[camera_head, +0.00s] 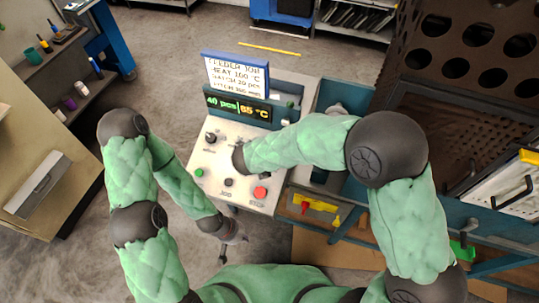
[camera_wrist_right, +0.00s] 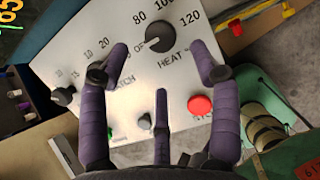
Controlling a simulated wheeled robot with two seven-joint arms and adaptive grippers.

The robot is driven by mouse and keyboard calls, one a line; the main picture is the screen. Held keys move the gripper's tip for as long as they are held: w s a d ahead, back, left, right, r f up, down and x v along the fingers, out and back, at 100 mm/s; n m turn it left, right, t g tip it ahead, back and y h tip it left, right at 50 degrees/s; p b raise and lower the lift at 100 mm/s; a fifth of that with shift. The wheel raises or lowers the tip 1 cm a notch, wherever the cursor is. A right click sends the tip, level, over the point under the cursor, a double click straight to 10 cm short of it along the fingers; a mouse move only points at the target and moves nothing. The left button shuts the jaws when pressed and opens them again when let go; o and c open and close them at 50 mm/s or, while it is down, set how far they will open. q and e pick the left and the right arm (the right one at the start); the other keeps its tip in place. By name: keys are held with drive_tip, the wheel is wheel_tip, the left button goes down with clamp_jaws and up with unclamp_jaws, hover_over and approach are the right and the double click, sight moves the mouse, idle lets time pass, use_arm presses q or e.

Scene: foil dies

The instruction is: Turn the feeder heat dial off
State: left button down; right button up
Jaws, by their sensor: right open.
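The heat dial (camera_wrist_right: 157,42) is a black round knob on the white control panel (camera_wrist_right: 185,75), with 80, 100, 120 and a partly covered OFF printed around it. I cannot tell its exact setting. My right gripper (camera_wrist_right: 162,52) is open, its purple fingers spread on both sides of the dial, with no clear contact. In the head view my right arm hides the dial and most of that gripper.
A batch knob (camera_wrist_right: 63,96) is at the left. A blue-framed job card (camera_head: 235,75) stands behind the display. A perforated brown machine (camera_head: 470,50) is at the right.

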drive_tip(key=shift+v, duration=2.45)
drive_tip(key=shift+s+f, duration=0.1)
drive_tip(key=shift+f, duration=0.05)
